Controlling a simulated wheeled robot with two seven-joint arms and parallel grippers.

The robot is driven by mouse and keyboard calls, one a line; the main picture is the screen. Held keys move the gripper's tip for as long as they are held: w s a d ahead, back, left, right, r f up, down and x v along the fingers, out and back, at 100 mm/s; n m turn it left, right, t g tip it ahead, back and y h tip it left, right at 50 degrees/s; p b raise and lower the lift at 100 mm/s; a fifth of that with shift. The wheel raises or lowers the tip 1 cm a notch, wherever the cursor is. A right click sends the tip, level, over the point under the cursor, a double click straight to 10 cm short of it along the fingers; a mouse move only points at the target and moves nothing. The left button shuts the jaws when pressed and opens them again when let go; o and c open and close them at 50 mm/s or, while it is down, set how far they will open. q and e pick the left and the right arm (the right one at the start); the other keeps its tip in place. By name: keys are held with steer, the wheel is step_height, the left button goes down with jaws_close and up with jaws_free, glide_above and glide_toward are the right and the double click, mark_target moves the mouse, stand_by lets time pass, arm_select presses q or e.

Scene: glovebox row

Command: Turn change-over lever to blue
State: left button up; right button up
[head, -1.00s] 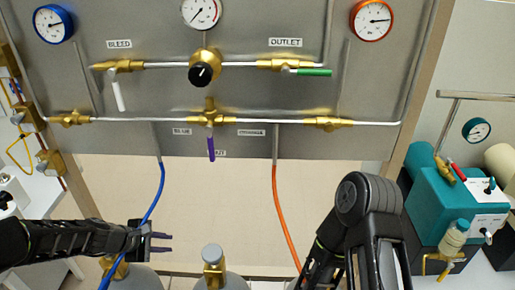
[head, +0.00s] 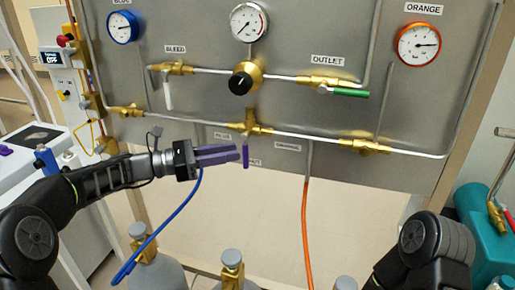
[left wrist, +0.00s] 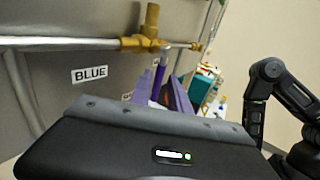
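The change-over lever (head: 246,156) is a short purple handle hanging straight down from a brass tee valve (head: 247,128) on the grey panel. My left gripper (head: 238,154) has purple fingers and comes in from the left. Its tips are just beside the lever in the head view. In the left wrist view the lever (left wrist: 159,75) appears in the gap between the two spread fingers (left wrist: 163,95); contact cannot be told. The BLUE label (left wrist: 89,74) is left of the lever in the wrist view. My right arm shows at lower right, its gripper out of view.
A bleed valve (head: 173,69) with a white lever, a black knob (head: 240,82) and an outlet valve with a green lever (head: 350,93) sit above. A blue hose (head: 165,222) and an orange hose (head: 306,225) hang below. Grey cylinders (head: 158,268) stand underneath.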

arm_select(q)
steer(key=p+x, duration=0.1)
steer(key=x, duration=0.6)
steer(key=shift+w+d, duration=0.15)
steer(key=shift+d, duration=0.25)
steer(key=shift+f, duration=0.1)
steer(key=shift+c, duration=0.3)
jaws_close()
stand_by(0.7)
